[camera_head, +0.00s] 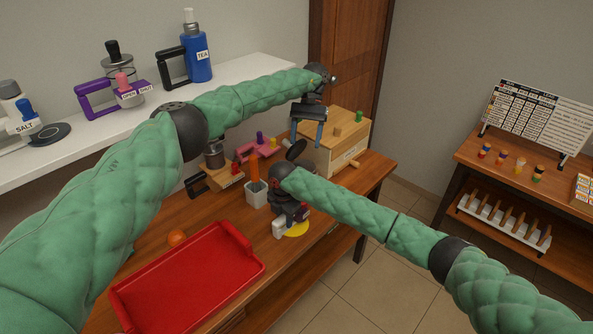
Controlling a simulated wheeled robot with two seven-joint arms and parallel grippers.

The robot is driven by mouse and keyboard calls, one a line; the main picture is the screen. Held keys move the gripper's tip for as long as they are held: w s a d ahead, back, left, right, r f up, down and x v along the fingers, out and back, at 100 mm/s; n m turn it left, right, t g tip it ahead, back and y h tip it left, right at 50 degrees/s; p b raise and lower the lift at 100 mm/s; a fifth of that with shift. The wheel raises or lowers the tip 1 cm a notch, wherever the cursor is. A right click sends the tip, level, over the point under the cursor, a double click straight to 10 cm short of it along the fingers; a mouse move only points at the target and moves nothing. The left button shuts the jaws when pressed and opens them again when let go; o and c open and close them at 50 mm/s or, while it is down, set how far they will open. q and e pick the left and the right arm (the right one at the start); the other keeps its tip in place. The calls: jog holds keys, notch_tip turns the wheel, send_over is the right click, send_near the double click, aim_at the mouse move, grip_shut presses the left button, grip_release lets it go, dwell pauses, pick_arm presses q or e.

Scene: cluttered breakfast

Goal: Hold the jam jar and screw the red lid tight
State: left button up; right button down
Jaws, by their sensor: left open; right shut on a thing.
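My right gripper (290,210) is low over the table and shut on what looks like the jam jar. The jar is mostly hidden behind the gripper. A white handle-like part (279,229) shows below it, at a yellow disc (297,229) on the table. A small reddish patch shows beside the gripper, but I cannot tell whether it is the red lid. My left gripper (307,141) is open, fingers pointing down, higher and farther back, in front of the wooden box in the picture. I see nothing between its fingers.
The wooden box (346,148) stands at the back right of the table. A grey cup (257,194) with an orange-handled item, a pink-handled object (262,149) and a dark pot (214,155) stand nearby. A red tray (188,280) fills the front left, beside an orange ball (177,239).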

jog(key=shift+s+f, duration=0.1)
jog(key=shift+f, duration=0.05)
dwell(0.6)
jog(key=c, duration=1)
grip_release()
jog(key=shift+r, duration=3.85)
jog(key=shift+r, duration=0.1)
notch_tip(320, 180, up, 7)
jog(key=shift+r, duration=0.15)
